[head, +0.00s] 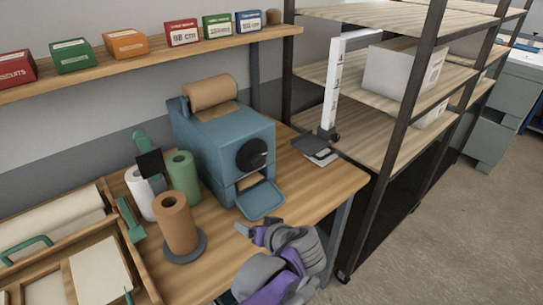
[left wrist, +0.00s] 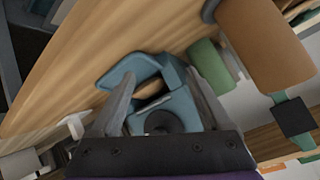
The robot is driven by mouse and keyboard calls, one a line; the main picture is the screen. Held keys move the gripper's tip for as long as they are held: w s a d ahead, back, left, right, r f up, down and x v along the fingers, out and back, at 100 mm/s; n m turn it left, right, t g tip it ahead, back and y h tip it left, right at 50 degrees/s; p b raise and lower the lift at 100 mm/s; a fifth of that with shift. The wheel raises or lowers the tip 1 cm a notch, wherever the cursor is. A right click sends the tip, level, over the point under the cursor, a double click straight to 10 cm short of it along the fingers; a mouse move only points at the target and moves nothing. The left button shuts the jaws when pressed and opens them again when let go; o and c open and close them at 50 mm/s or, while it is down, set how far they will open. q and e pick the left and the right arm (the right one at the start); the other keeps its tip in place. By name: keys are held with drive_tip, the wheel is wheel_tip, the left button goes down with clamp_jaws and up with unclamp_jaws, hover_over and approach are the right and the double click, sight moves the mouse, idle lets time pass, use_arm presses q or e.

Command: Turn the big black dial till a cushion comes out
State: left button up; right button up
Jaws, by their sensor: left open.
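The blue machine (head: 215,145) stands on the wooden table with a roll of brown paper (head: 212,92) on top. Its big black dial (head: 252,154) is on the front face, above an opening and a blue tray (head: 262,200). Something brown shows in the opening; I cannot tell what. My left gripper (head: 252,230) is in front of and below the tray, apart from the dial. In the left wrist view, the open, empty fingers of my left gripper (left wrist: 160,72) frame the dial (left wrist: 162,121) and tray (left wrist: 125,72). My right gripper is out of view.
A brown roll (head: 176,222) on a dark round base, a green roll (head: 184,178) and a white roll (head: 140,192) stand left of the machine. Wooden trays (head: 62,262) lie farther left. A scale-like device (head: 316,150) sits right of the machine, beside a shelf rack (head: 402,120).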

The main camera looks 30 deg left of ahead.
sight(261, 162)
use_arm(q)
drive_tip(key=w+d+r+n+t+y+b, duration=0.1)
drive_tip(key=w+d+r+n+t+y, duration=0.2)
drive_tip(key=w+r+n+y, duration=0.45)
drive_tip(key=shift+m+h, duration=0.55)
drive_tip(key=shift+m, duration=0.3)
drive_tip(key=x, duration=0.3)
drive_tip(key=w+x, duration=0.1)
drive_tip(key=x, duration=0.3)
drive_tip(key=w+d+x, duration=0.1)
drive_tip(key=x, duration=0.3)
drive_tip(key=shift+w+r, duration=0.15)
drive_tip(key=shift+r, duration=0.25)
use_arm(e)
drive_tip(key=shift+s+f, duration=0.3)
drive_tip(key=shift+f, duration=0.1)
use_arm(q)
clamp_jaws()
